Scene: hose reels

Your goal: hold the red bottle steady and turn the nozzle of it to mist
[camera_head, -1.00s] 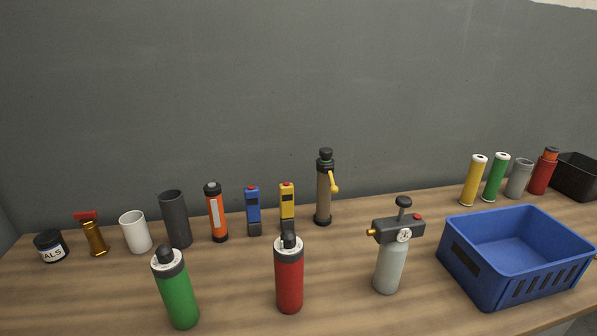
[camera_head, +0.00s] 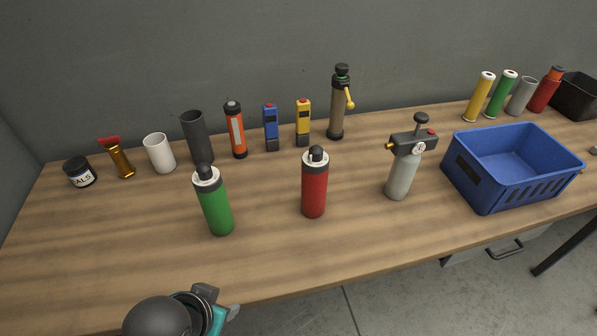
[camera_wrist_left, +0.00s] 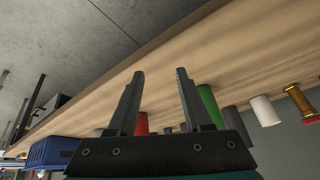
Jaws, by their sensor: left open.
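The nozzle's setting is too small to read. My left gripper shows in part at the bottom left of the head view, in front of the bench edge and well short of the bottle. In the left wrist view its two fingers (camera_wrist_left: 160,75) are spread apart with nothing between them. There the red bottle (camera_wrist_left: 142,124) appears beyond the fingers, partly hidden by the left-hand one. My right gripper is not in view.
A green bottle (camera_head: 215,202) stands left of the red one, and a grey gauge bottle (camera_head: 401,175) stands right. A blue basket (camera_head: 475,185) is farther right. Several tubes and tools line the back. The front strip of bench (camera_head: 275,255) is clear.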

